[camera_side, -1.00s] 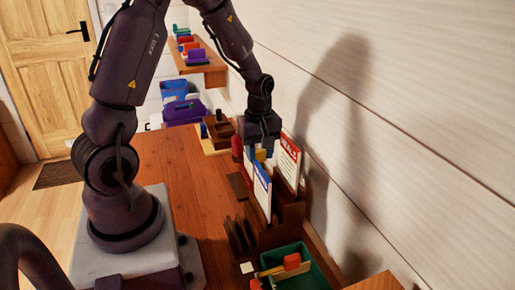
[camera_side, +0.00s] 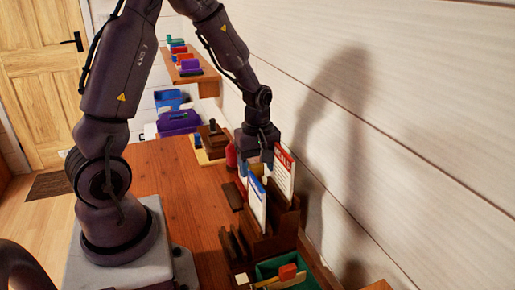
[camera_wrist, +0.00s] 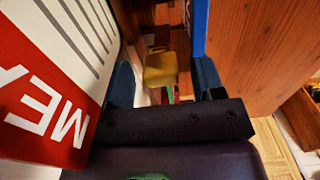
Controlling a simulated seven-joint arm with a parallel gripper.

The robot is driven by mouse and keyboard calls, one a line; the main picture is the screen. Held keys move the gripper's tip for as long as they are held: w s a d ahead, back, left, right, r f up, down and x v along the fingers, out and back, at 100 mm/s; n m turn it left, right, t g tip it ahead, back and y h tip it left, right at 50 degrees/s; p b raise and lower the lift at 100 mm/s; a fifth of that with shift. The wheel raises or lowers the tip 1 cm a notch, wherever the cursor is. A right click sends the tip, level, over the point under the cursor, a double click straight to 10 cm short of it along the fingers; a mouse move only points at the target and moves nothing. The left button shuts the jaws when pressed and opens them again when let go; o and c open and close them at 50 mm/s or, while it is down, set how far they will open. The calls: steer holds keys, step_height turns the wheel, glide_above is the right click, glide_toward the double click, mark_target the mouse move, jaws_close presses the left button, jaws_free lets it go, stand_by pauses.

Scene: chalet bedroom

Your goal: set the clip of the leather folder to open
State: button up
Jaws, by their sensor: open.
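My gripper (camera_side: 262,167) points down at the wooden card rack (camera_side: 268,246), close to its upright cards. In the wrist view its two blue-grey fingers (camera_wrist: 164,80) are apart, and a yellow block-like thing (camera_wrist: 160,68) shows between them in the picture. I cannot tell its depth or whether a finger touches it. A flat dark brown thing (camera_side: 233,195) lies on the desk left of the rack; it may be the leather folder, partly hidden. I cannot make out the clip or its setting.
A red-headed card (camera_side: 283,172) and a blue-edged card (camera_side: 257,201) stand close to my gripper. A green tray (camera_side: 300,272) is in front. A purple bin (camera_side: 179,121) stands behind. The wall is close on the right; the desk (camera_side: 175,190) is clear on the left.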

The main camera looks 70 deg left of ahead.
mark_target(258, 165)
step_height(258, 165, up, 12)
steer(key=shift+r, duration=0.2)
stand_by(0.5)
steer(key=s+d+r+m+t, duration=0.5)
steer(key=s+d+m, duration=0.6)
steer(key=m, duration=0.7)
step_height(258, 165, up, 3)
steer(key=shift+d+f+t, duration=0.2)
steer(key=shift+d+t, duration=0.1)
steer(key=shift+d, duration=0.6)
